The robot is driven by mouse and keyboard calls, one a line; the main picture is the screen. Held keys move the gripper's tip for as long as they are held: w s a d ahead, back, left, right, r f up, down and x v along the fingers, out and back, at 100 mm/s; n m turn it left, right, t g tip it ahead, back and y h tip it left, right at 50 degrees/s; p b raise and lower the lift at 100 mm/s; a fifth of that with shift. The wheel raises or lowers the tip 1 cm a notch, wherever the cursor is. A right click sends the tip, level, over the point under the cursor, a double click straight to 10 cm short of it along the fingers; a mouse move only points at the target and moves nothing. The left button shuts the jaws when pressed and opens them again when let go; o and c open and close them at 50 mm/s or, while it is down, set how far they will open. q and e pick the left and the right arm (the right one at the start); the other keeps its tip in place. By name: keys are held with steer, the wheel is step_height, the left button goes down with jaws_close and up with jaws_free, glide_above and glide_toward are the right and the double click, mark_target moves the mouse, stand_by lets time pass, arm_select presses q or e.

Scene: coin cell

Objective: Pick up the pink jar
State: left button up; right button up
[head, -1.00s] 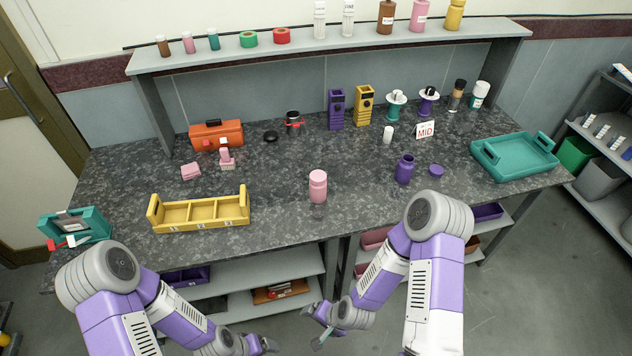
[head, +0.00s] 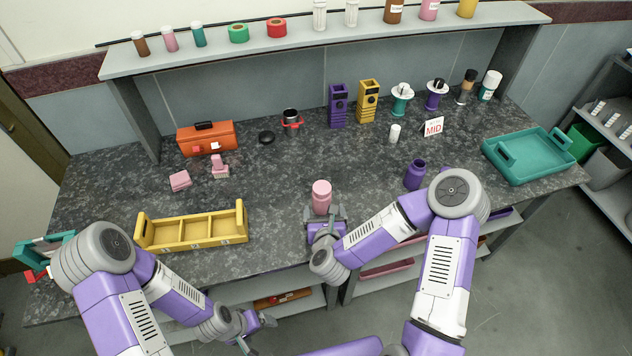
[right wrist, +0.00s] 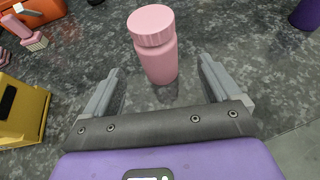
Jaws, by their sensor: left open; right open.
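The pink jar (head: 321,194) stands upright with its lid on, near the front middle of the bench. In the right wrist view the pink jar (right wrist: 155,45) stands just ahead of the right gripper, roughly centred between its fingers. My right gripper (head: 324,213) is open, low over the bench on the near side of the jar, and its fingers (right wrist: 160,85) do not appear to touch it. The jar's lower part is partly hidden by the gripper in the head view. My left gripper (head: 256,334) is open and empty, below and in front of the bench edge.
A yellow compartment tray (head: 192,232) lies left of the jar. A purple jar (head: 414,175) stands to the right, close to my right arm. A teal tray (head: 530,155) is at the far right.

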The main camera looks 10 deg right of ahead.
mark_target(322, 195)
steer(key=shift+w+d, duration=0.25)
steer(key=shift+w, duration=0.55)
steer(key=shift+a+r+b+x, duration=0.1)
steer(key=shift+b+x, duration=0.2)
steer(key=shift+x, duration=1.15)
steer(key=shift+a+r+b+x, duration=0.1)
steer(key=shift+b+x, duration=0.15)
steer(key=shift+x, duration=1.2)
steer(key=shift+w, duration=0.15)
steer(key=c, duration=1.2)
steer(key=shift+r, duration=0.1)
